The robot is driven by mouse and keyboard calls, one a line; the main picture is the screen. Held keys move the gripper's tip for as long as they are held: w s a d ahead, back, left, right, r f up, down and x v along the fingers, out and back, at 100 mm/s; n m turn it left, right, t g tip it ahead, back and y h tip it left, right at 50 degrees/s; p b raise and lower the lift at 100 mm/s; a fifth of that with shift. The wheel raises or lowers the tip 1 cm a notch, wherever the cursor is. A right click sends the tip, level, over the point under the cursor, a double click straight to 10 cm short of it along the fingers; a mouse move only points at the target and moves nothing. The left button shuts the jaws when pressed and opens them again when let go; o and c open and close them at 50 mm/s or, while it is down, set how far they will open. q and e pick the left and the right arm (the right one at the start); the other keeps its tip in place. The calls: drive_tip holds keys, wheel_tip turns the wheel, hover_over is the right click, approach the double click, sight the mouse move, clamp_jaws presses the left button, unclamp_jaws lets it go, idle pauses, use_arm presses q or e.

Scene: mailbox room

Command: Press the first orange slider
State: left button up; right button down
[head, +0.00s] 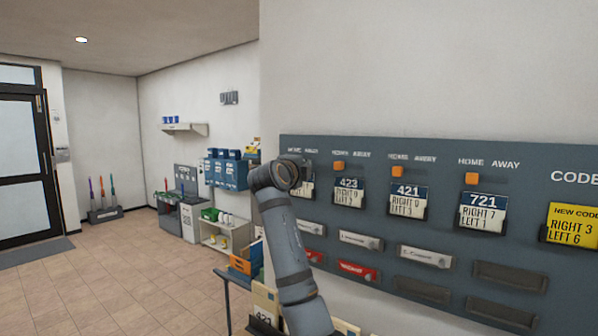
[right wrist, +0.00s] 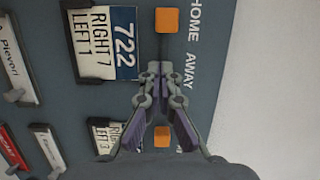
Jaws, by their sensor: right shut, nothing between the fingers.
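The first orange slider (right wrist: 168,20) shows at the top of the right wrist view, at the HOME end of its label and beside the card marked 722 (right wrist: 112,40). In the head view my right arm hides this slider. My right gripper (right wrist: 158,70) is shut and empty, its tips just below the slider in the wrist picture, towards the AWAY side. I cannot tell whether they touch the panel. In the head view the right gripper (head: 299,163) is at the left end of the grey panel (head: 445,160), largely hidden by my wrist. My left gripper is not in view.
More orange sliders are on the panel, above cards 423 (head: 338,166), 421 (head: 397,171) and 721 (head: 472,179). Name plates (head: 358,270) and a yellow code card (head: 573,226) are there too. Shelves (head: 222,232) stand at left; the tiled floor is open.

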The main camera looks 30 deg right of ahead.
use_arm(q)
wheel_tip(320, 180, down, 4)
drive_tip(key=b, duration=0.3)
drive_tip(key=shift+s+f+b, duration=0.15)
drive_tip(key=shift+b, duration=0.2)
use_arm(e)
drive_tip(key=v, duration=1)
drive_tip(key=shift+s, duration=0.45)
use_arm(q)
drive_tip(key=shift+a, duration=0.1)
use_arm(e)
drive_tip(key=shift+r, duration=0.15)
